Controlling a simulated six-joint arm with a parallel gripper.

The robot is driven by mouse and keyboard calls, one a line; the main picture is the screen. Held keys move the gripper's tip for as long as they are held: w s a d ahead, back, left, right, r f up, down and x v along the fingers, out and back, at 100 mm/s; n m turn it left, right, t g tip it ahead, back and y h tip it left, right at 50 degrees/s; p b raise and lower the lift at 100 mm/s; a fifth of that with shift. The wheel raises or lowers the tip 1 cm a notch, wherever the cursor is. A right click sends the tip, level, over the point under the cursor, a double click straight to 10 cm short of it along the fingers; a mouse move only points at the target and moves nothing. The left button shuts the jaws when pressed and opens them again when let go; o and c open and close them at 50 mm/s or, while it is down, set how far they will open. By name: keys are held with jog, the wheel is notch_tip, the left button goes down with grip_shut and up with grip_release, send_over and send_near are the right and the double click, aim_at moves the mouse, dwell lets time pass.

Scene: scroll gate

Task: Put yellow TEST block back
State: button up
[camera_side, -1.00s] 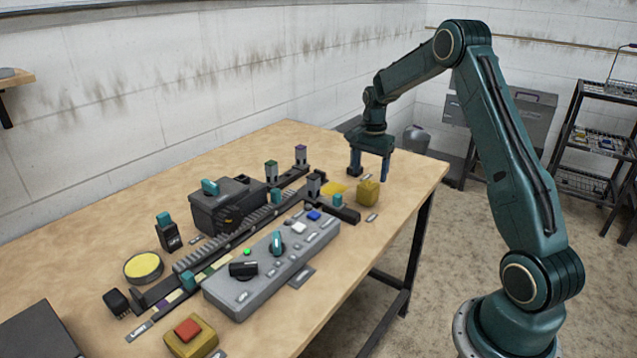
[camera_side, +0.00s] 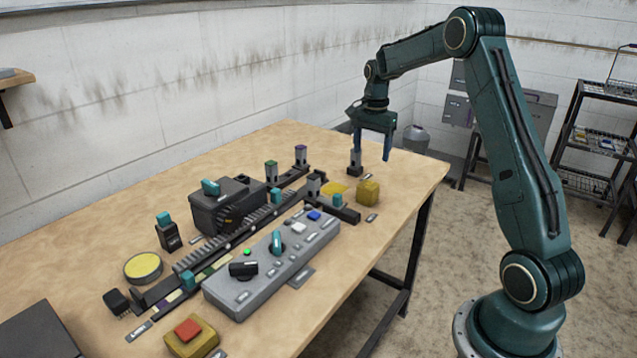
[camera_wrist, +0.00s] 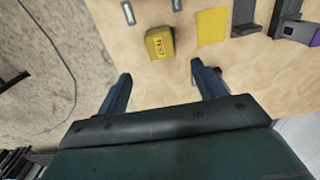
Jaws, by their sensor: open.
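The yellow TEST block (camera_side: 368,192) stands on the table toward its right end. In the wrist view the block (camera_wrist: 160,44) shows its TEST lettering, just beyond my fingertips and between their lines. A flat yellow pad (camera_side: 333,188) lies to the left of the block, apart from it, and shows to its right in the wrist view (camera_wrist: 212,27). My gripper (camera_side: 373,156) is open and empty, fingers pointing down, above and behind the block. Its fingers (camera_wrist: 161,72) show nothing between them.
A grey control panel (camera_side: 272,265), a toothed track and a black box (camera_side: 227,207) fill the table's middle. A red-topped yellow button (camera_side: 191,337) is at the front.

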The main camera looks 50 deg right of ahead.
jog(key=shift+a, duration=0.1)
jog(key=s+a+r+n+t, duration=0.1)
jog(key=s+a+r+n, duration=0.4)
jog(key=a, duration=0.4)
jog(key=s+a+r+n+t, duration=0.1)
jog(key=s+a+r+n, duration=0.2)
jog(key=a+r, duration=0.5)
jog(key=s+a+n+t, duration=0.1)
jog(key=s+a+n, duration=0.4)
jog(key=s, duration=0.3)
jog(key=s+a+f+n+t, duration=0.1)
jog(key=s+a+n+t, duration=0.1)
jog(key=s+a+n, duration=0.3)
jog(key=s+a, duration=0.2)
jog(key=s, duration=0.2)
jog(key=shift+a+t, duration=0.3)
jog(key=shift+f, duration=0.1)
jog(key=shift+c, duration=0.2)
